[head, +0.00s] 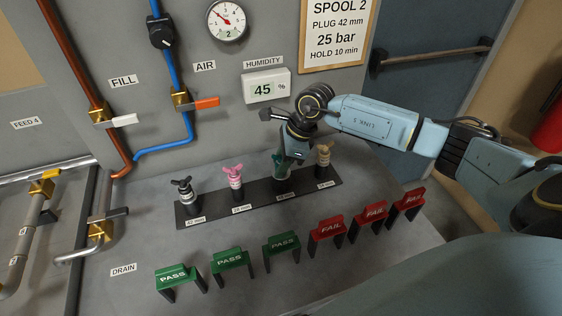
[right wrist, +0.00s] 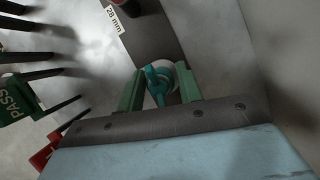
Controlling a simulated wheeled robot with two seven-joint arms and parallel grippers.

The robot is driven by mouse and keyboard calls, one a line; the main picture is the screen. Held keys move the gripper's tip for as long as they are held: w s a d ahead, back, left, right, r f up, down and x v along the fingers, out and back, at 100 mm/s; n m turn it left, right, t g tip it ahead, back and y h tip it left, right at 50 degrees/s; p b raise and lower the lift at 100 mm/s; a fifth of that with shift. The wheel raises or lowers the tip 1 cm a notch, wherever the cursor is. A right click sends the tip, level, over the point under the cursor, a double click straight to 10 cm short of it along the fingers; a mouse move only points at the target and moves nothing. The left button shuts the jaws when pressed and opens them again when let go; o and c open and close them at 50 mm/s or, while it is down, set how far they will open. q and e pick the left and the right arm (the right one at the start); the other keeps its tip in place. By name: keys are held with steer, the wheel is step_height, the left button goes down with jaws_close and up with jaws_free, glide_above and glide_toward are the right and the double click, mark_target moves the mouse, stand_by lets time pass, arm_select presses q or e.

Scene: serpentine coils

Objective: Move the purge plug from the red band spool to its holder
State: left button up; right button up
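A dark rack (head: 260,203) on the grey bench holds a black plug (head: 184,190), a pink plug (head: 234,177), a teal plug (head: 281,184) and a tan plug (head: 324,160), all upright. My right gripper (head: 284,163) is down at the teal plug. In the right wrist view its green fingers (right wrist: 160,88) stand either side of the teal plug's wing handle (right wrist: 158,84); I cannot tell whether they press on it. The plug's pale body shows beyond the fingertips. No spool with a red band is recognisable. My left gripper is not in view.
Green PASS stands (head: 230,260) and red FAIL stands (head: 327,228) line the bench's front. Pipes with valve handles (head: 40,187) run at the left. A gauge (head: 227,19), humidity display (head: 266,86) and SPOOL 2 sign (head: 337,35) are on the back panel.

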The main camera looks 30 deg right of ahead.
steer(key=o, duration=0.3)
steer(key=b+v, duration=0.1)
steer(key=v, duration=1.2)
steer(key=shift+s+d+r, duration=0.1)
steer(key=shift+d+r, duration=0.05)
